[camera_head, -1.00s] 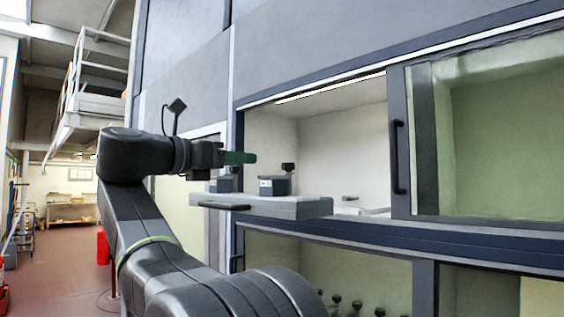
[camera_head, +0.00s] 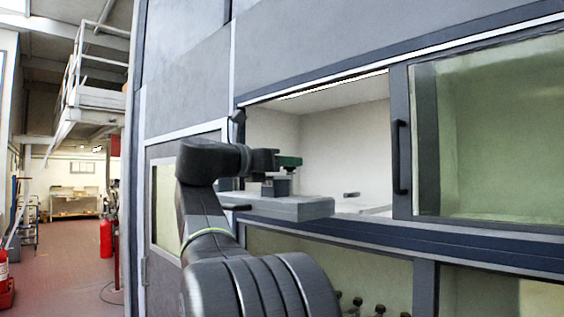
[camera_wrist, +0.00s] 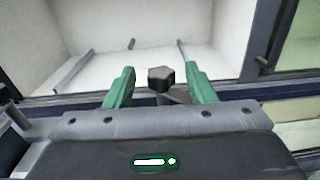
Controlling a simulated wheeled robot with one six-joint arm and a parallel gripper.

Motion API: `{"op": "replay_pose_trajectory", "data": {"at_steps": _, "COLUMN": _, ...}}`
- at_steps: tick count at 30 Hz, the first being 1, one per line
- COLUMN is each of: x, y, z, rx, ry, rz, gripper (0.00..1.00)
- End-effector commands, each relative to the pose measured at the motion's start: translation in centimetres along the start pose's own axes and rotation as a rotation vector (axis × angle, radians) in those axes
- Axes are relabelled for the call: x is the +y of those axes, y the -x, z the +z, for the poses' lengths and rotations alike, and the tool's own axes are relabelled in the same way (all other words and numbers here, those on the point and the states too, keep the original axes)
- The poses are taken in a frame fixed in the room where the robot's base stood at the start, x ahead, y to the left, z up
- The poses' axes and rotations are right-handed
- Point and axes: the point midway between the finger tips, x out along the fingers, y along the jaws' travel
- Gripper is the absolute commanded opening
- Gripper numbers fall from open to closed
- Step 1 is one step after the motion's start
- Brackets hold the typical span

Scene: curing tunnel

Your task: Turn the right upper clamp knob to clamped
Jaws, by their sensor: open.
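The right upper clamp knob (camera_wrist: 160,78) is a black lobed knob. In the wrist view it sits between the two green fingers of my gripper (camera_wrist: 160,88), with a gap on each side. In the head view my gripper (camera_head: 288,161) is over the grey clamp block (camera_head: 277,186) on the pulled-out shelf, and its fingers hide the knob there. My gripper is open. I cannot tell from these views which way the knob is turned.
The light grey shelf (camera_head: 290,208) with a dark handle sticks out of the open upper bay. A glass door (camera_head: 490,130) with a black handle (camera_head: 399,156) stands to the right. Several dark knobs show behind the lower glass (camera_head: 357,303). A red extinguisher (camera_head: 106,238) stands at left.

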Motion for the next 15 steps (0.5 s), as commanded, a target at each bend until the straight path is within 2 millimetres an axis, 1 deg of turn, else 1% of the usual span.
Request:
{"op": "replay_pose_trajectory", "data": {"at_steps": 4, "x": 0.00, "y": 0.01, "z": -0.01, "rx": 0.000, "ry": 0.000, "rz": 0.000, "gripper": 0.50}}
{"op": "replay_pose_trajectory", "data": {"at_steps": 5, "x": 0.00, "y": 0.01, "z": -0.01, "rx": 0.000, "ry": 0.000, "rz": 0.000, "gripper": 0.46}}
{"op": "replay_pose_trajectory", "data": {"at_steps": 6, "x": 0.00, "y": 0.02, "z": -0.01, "rx": 0.000, "ry": 0.000, "rz": 0.000, "gripper": 0.38}}
{"op": "replay_pose_trajectory", "data": {"at_steps": 11, "x": 0.00, "y": 0.03, "z": 0.00, "rx": 0.000, "ry": 0.000, "rz": 0.000, "gripper": 0.07}}
{"op": "replay_pose_trajectory", "data": {"at_steps": 12, "x": 0.00, "y": 0.03, "z": 0.00, "rx": 0.000, "ry": 0.000, "rz": 0.000, "gripper": 0.05}}
{"op": "replay_pose_trajectory", "data": {"at_steps": 15, "x": 0.01, "y": 0.03, "z": 0.00, "rx": 0.000, "ry": 0.000, "rz": -0.003, "gripper": 0.05}}
